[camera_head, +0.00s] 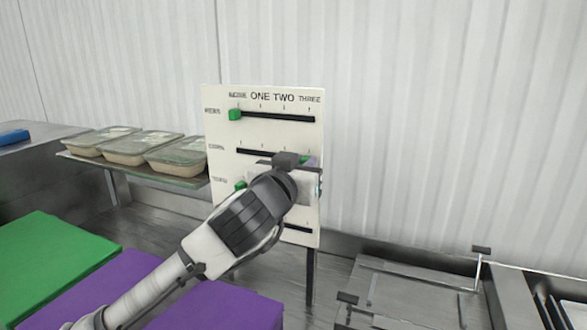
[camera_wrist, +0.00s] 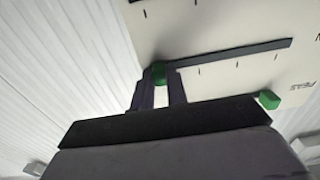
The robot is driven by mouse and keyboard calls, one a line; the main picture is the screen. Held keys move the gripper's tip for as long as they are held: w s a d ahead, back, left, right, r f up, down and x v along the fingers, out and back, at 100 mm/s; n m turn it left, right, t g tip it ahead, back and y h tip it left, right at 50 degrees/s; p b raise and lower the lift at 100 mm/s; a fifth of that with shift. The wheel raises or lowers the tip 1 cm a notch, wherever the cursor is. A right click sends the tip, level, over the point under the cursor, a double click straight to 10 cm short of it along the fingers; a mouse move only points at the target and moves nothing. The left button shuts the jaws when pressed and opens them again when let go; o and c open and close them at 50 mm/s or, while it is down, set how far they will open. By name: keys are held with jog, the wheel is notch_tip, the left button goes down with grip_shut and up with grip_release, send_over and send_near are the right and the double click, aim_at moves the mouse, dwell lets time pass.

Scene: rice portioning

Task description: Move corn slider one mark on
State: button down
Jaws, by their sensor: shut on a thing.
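The pale board (camera_head: 222,130) stands upright with labelled slots and marks NONE, ONE, TWO and THREE along its top. My gripper (camera_wrist: 160,88) is shut on the green corn slider (camera_wrist: 158,74), one finger on each side. The corn slider sits at or near the THREE end of its slot (camera_wrist: 225,56); the mark beside it is hidden by my fingers. In the head view my arm covers the right part of this slot, and only a bit of green (camera_head: 308,160) shows. The peas slider (camera_head: 235,114) is at NONE; it also shows in the wrist view (camera_wrist: 268,100).
Another green slider (camera_head: 240,185) is at the left end of the row below, partly behind my arm. Lidded trays (camera_head: 178,157) stand on a shelf at left. Green (camera_head: 45,255) and purple blocks (camera_head: 220,305) lie in front. A metal device (camera_head: 405,290) is at right.

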jog(key=shift+d, duration=0.1)
jog(key=shift+s+d, duration=0.1)
jog(key=c, duration=1.4)
grip_release()
jog(key=shift+d, duration=0.15)
jog(key=b+v, duration=0.4)
jog(key=v, duration=1)
jog(key=shift+f, duration=0.1)
